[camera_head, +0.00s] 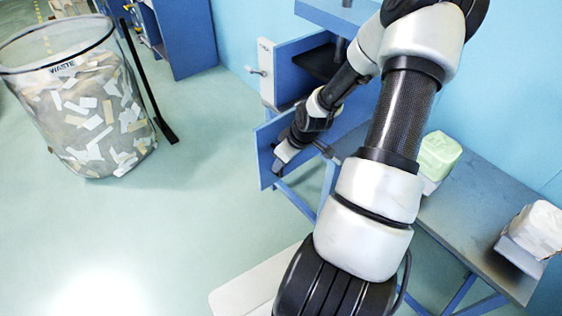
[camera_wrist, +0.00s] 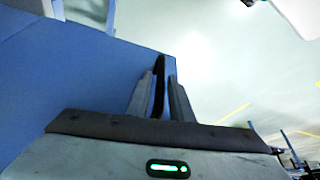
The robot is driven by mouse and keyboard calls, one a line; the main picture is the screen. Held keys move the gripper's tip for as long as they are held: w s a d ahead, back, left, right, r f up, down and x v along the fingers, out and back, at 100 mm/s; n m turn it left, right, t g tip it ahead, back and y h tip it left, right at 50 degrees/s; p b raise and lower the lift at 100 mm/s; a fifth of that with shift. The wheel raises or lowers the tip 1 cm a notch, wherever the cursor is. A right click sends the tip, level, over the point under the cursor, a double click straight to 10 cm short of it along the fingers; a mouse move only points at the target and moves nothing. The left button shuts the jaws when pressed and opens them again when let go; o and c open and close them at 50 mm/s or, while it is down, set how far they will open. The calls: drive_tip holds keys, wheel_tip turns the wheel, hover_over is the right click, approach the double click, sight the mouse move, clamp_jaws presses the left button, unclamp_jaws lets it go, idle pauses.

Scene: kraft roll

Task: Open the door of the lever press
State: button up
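The lever press (camera_head: 303,66) is the blue machine with a pale front edge at upper centre in the head view. Its blue door (camera_head: 265,165) stands swung out below the opening, at an angle to the body. My gripper (camera_head: 281,162) is at the door's face. In the wrist view the blue panel (camera_wrist: 90,85) fills the left. The fingers of my gripper (camera_wrist: 160,82) point at it, a narrow gap apart, with a dark upright bar (camera_wrist: 160,65), seemingly the door's handle, between them. Whether they press on the bar cannot be told.
A clear waste bin (camera_head: 85,110) full of scraps stands on the floor at left. A grey bench (camera_head: 470,200) at right carries a green-topped block (camera_head: 438,155) and a white-topped block (camera_head: 536,230). The floor left of the door is clear.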

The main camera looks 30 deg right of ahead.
drive_tip(key=shift+o, duration=0.6)
drive_tip(key=p+v, duration=0.4)
drive_tip(key=v, duration=1.3)
drive_tip(key=shift+r+p, duration=0.2)
drive_tip(key=shift+p, duration=0.1)
